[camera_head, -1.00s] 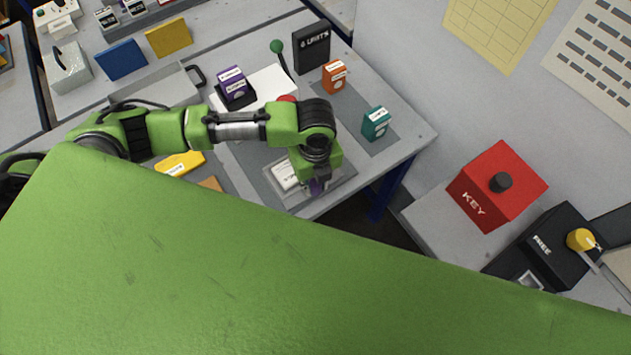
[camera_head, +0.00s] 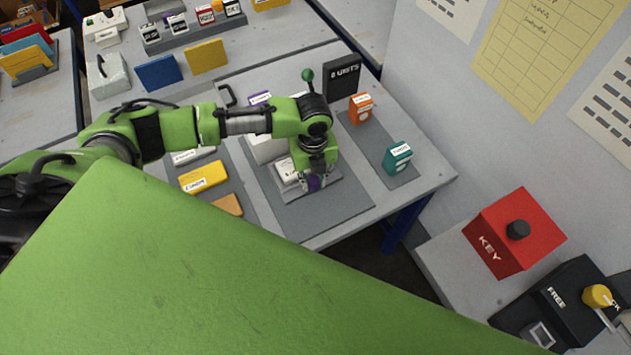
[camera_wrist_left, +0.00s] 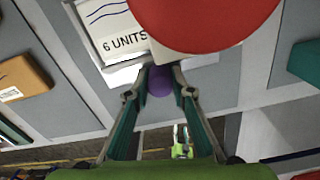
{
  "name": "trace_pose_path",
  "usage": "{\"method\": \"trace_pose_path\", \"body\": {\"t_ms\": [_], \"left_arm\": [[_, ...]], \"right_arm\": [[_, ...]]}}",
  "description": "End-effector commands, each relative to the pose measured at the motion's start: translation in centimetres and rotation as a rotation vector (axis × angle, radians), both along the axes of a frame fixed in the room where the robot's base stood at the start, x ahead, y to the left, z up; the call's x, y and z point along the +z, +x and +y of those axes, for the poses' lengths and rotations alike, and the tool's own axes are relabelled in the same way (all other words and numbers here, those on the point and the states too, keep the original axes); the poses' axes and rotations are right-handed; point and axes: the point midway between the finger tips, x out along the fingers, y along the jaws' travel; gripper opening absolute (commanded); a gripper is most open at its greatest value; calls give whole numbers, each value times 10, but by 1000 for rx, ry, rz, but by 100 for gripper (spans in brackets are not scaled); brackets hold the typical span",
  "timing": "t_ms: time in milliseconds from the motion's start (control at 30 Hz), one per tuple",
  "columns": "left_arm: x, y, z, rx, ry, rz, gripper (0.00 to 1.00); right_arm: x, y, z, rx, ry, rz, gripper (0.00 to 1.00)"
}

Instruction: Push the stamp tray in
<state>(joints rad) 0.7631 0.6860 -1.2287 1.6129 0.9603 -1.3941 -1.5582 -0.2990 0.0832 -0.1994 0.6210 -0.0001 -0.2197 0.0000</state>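The stamp tray (camera_head: 293,192) is a grey tray on a dark grey mat on the table, partly hidden by my left arm. It carries a white card (camera_head: 286,171), marked "6 UNITS" in the left wrist view (camera_wrist_left: 122,38). A purple knob (camera_head: 314,184) is at its front. In the left wrist view the knob (camera_wrist_left: 159,82) sits between the fingertips of my left gripper (camera_wrist_left: 160,72), which look closed on both its sides. A large red disc (camera_wrist_left: 205,15) hides part of the tray there.
A green-balled lever (camera_head: 307,75) and a black "UNITS" sign (camera_head: 342,80) stand behind. Orange (camera_head: 361,108) and teal (camera_head: 398,157) blocks stand to the right, a yellow block (camera_head: 203,177) to the left. The mat (camera_head: 335,212) is bare in front of the tray.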

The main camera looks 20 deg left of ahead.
Motion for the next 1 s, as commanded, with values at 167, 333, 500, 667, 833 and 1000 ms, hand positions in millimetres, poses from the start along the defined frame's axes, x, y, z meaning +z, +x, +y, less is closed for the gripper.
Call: {"method": "trace_pose_path", "body": {"t_ms": [167, 333, 500, 667, 833, 1000], "left_arm": [[1, 3, 3, 4, 5, -6, 38], [1, 2, 2, 2, 3, -4, 38], [9, 2, 2, 1, 2, -5, 38], [37, 3, 2, 1, 2, -8, 38], [74, 3, 2, 1, 2, -9, 38], [103, 3, 3, 4, 4, -7, 38]], "right_arm": [[0, -1, 1, -1, 2, 1, 40], [0, -2, 6, -1, 7, 2, 40], [0, -3, 4, -1, 4, 5, 40], [0, -2, 3, -1, 3, 4, 40], [0, -2, 3, -1, 4, 3, 40], [0, -2, 3, -1, 3, 3, 40]]}}
